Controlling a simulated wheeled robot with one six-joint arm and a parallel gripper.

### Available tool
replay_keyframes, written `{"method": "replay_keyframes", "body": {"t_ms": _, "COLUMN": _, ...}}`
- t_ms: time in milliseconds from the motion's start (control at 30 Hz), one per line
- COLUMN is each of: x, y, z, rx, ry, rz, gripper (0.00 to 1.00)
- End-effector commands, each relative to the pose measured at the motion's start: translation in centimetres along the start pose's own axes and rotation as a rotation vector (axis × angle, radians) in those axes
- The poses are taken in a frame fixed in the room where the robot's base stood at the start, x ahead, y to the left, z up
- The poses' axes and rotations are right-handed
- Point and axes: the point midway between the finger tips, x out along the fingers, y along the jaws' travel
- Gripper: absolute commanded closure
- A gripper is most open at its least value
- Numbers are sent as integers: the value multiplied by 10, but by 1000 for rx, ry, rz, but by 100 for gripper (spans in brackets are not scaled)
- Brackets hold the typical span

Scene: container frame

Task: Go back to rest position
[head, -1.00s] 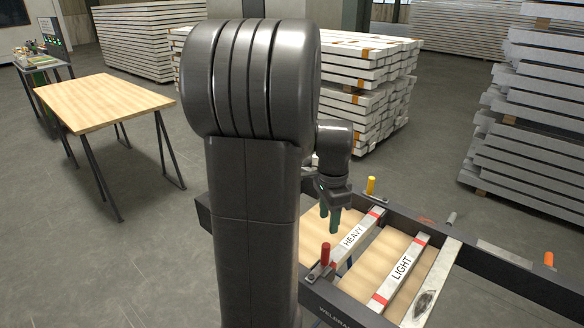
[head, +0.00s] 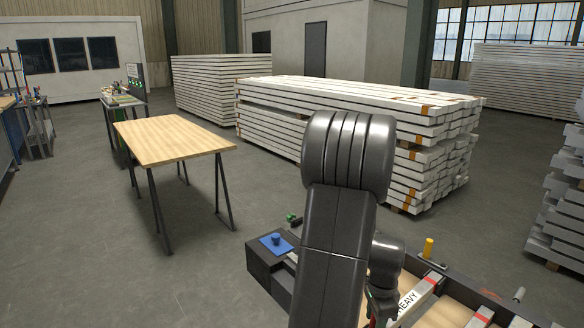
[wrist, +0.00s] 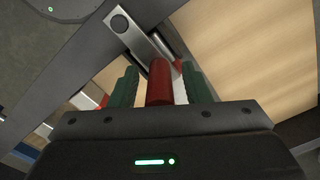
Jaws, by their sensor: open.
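My gripper (wrist: 160,76) is open in the wrist view, with one green finger on each side of a red upright handle (wrist: 158,82). The white bar marked HEAVY (head: 418,296) lies across the dark frame (head: 470,287), to the right of my gripper.
A yellow peg (head: 428,248) stands on the frame's far side. A blue plate with a knob (head: 276,242) sits at its left end. A wooden table (head: 172,139) stands at left, with stacked white beams (head: 330,125) behind. Open floor lies between.

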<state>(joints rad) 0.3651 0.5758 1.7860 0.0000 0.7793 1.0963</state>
Motion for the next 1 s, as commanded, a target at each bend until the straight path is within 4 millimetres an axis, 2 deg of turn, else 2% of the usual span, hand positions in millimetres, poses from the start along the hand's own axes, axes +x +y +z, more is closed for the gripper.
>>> {"method": "replay_keyframes", "body": {"t_ms": 367, "x": 0, "y": 0, "z": 0, "rx": -9, "ry": 0, "rz": 0, "gripper": 57}}
{"method": "replay_keyframes", "body": {"t_ms": 533, "x": -8, "y": 0, "z": 0, "rx": 0, "ry": 0, "rz": -1, "gripper": 57}}
{"method": "replay_keyframes", "body": {"t_ms": 667, "x": -27, "y": -1, "z": -1, "rx": 0, "ry": 2, "rz": -4, "gripper": 57}}
{"method": "replay_keyframes", "body": {"t_ms": 1000, "x": -95, "y": -1, "z": -1, "rx": 0, "ry": 3, "rz": -5, "gripper": 57}}
